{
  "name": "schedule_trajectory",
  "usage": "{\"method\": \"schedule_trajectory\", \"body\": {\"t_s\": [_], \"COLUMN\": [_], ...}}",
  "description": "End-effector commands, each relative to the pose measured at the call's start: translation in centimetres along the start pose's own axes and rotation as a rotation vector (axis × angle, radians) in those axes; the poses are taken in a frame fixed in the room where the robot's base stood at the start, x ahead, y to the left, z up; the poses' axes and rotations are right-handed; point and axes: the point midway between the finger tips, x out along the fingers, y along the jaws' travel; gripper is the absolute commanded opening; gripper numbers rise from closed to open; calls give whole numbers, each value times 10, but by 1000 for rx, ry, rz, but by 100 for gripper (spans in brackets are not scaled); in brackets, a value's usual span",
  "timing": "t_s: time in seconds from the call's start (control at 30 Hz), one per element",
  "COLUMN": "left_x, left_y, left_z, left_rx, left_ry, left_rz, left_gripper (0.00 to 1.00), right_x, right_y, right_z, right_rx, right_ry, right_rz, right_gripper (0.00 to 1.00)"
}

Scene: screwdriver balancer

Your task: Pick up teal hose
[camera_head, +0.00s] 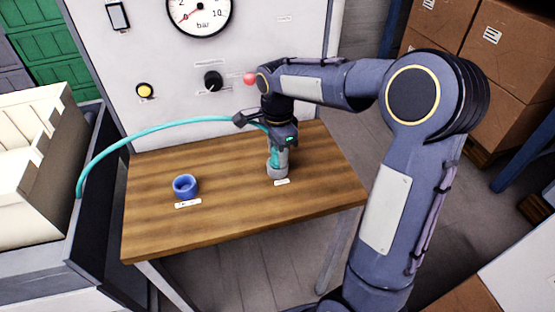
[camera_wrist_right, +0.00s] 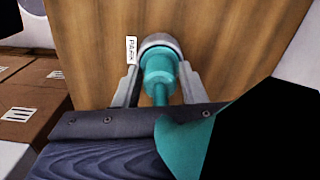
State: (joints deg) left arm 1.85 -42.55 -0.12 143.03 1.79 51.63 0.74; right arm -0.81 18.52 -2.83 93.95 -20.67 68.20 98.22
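The teal hose (camera_head: 165,126) arcs from the left side of the table up to my right gripper. Its teal end fitting (camera_wrist_right: 159,68) stands in a grey round holder (camera_head: 277,170) on the wooden table (camera_head: 225,217). My right gripper (camera_head: 278,150) points down over the holder. In the right wrist view my right gripper (camera_wrist_right: 158,80) has one finger on each side of the fitting, fingers apart, with slim gaps beside the fitting. The holder's rim (camera_wrist_right: 158,40) shows just beyond the fingertips. My left gripper is not in view.
A blue ring-shaped holder (camera_head: 185,186) sits on the table at left, empty as far as I see. A panel with a gauge (camera_head: 199,14) and a black knob (camera_head: 213,81) stands behind. Cardboard boxes (camera_head: 510,55) are at right. The table's front is clear.

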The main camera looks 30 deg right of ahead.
Motion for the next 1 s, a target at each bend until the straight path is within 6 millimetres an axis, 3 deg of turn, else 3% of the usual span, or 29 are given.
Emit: {"method": "schedule_trajectory", "body": {"t_s": [0.03, 0.23, 0.67, 0.8, 1.0], "left_x": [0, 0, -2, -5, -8], "left_y": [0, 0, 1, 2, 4], "left_z": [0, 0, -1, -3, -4], "left_rx": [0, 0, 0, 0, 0], "left_ry": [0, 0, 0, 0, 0], "left_rz": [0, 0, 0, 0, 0], "left_gripper": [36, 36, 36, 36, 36], "right_x": [0, 0, -12, -34, -70], "right_y": [0, 0, 0, -1, 22], "right_z": [0, 0, 0, 0, 22], "right_rx": [0, 0, 0, 0, -5], "right_ry": [0, 0, 0, 0, -1], "right_rz": [0, 0, -2, -5, -7], "right_gripper": [30, 4, 4, 4, 4]}}
